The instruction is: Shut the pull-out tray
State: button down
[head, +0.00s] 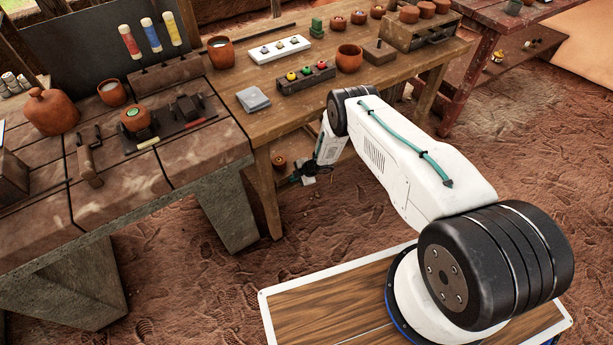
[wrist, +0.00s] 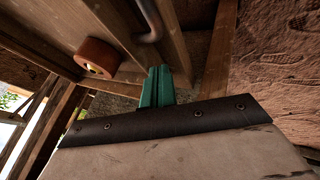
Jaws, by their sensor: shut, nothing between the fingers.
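My gripper (head: 294,179) is low beside the front of the wooden workbench, below its top. In the wrist view its green fingers (wrist: 158,84) are together, with nothing between them. Ahead of them is a wooden board with a curved grey metal handle (wrist: 149,22), which looks like the front of the pull-out tray (wrist: 108,28). The fingers look close to this board, but I cannot tell whether they touch it. In the head view the bench top and my arm hide the tray, so how far out it stands is unclear.
A small orange clay pot (wrist: 97,57) is by the board under the bench; it also shows in the head view (head: 279,161). Wooden bench legs (head: 266,192) stand near my gripper. The bench top (head: 225,88) holds pots and coloured buttons. The earth floor in front is clear.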

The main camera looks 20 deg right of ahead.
jog(key=s+f+v, duration=0.1)
jog(key=s+v, duration=0.1)
jog(key=v, duration=0.9)
jog(key=shift+d, duration=0.45)
